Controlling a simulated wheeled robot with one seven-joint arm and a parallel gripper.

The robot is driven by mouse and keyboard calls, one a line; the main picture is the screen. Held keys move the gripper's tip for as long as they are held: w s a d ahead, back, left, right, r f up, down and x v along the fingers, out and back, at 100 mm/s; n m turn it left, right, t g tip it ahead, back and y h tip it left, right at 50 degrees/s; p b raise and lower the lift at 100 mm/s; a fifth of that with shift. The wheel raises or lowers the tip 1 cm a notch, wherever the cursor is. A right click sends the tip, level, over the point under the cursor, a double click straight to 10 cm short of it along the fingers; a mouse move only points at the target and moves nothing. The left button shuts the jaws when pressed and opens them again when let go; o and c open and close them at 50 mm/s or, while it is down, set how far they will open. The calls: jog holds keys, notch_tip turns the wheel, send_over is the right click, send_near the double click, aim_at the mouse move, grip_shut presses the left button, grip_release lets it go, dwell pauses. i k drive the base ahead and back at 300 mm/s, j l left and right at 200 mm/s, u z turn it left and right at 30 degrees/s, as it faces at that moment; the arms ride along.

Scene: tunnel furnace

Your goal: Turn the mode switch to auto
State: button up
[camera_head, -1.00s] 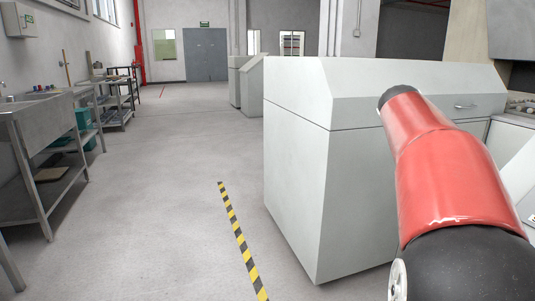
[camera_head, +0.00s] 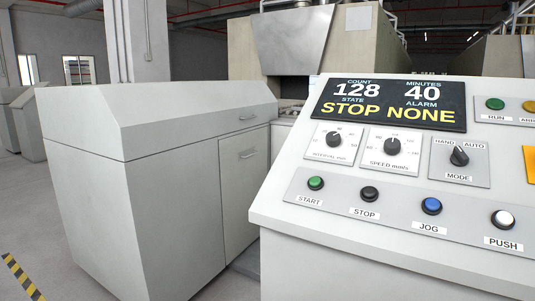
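The mode switch (camera_head: 459,156) is a black knob on a light plate at the right of the sloped control panel (camera_head: 275,200). HAND is printed at its upper left, AUTO at its upper right and MODE below. The knob seems to point up and slightly left, nearer HAND; its exact angle is hard to tell at this size. My gripper is not in view, and nothing covers the switch.
The display (camera_head: 390,104) reads STOP and NONE. The speed dial (camera_head: 392,147) and interval dial (camera_head: 334,139) lie left of the switch. Start (camera_head: 316,183), stop (camera_head: 370,193), jog (camera_head: 431,206) and push (camera_head: 503,218) buttons lie below. A grey cabinet (camera_head: 140,200) stands left.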

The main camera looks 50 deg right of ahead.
aim_at(459, 158)
jog(key=z, duration=3.15)
